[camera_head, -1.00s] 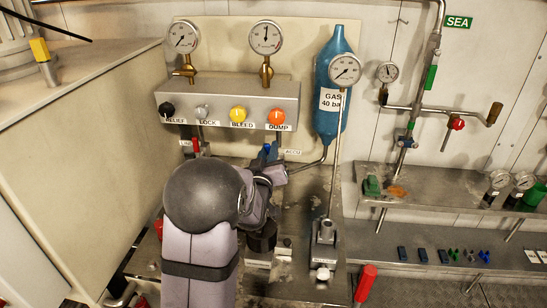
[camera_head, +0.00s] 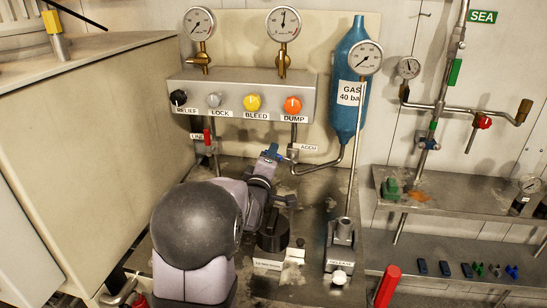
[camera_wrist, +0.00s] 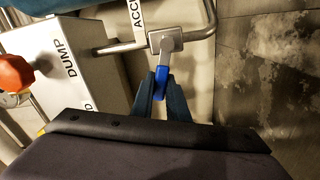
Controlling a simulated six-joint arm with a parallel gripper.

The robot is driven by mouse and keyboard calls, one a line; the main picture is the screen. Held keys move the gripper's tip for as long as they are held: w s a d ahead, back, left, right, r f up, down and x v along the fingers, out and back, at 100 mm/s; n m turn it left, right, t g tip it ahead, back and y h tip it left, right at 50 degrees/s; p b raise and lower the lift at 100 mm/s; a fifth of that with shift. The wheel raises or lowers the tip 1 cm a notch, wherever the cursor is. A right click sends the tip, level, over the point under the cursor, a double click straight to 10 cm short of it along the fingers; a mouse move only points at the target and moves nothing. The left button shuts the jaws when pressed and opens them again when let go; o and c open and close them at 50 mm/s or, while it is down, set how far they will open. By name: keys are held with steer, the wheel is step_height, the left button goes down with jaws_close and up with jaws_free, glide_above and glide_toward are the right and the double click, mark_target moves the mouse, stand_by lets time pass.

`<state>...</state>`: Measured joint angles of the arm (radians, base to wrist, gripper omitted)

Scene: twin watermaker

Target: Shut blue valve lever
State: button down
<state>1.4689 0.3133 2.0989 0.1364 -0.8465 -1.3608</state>
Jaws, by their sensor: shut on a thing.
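The blue valve lever (camera_wrist: 161,76) hangs from a grey metal valve body on the pipe beside the ACCU label in the wrist view. My gripper (camera_wrist: 162,92) has its two dark teal fingers on either side of the lever's lower part, shut on it. The lever's upper end shows between the fingers and the valve. In the head view my gripper (camera_head: 271,153) is just left of the ACCU label, below the DUMP knob. The lever is hard to tell apart from the fingers there.
A panel (camera_head: 240,92) with several knobs and gauges stands above my gripper. A red lever (camera_head: 207,137) is to its left.

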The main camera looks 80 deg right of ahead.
steer(key=shift+w+f+n+b, duration=0.1)
steer(key=shift+f+n+b, duration=0.3)
steer(key=shift+n, duration=0.4)
steer(key=c, duration=1.7)
jaws_free()
steer(key=shift+a+b, duration=0.4)
steer(key=shift+a, duration=3.3)
steer(key=shift+c, duration=0.7)
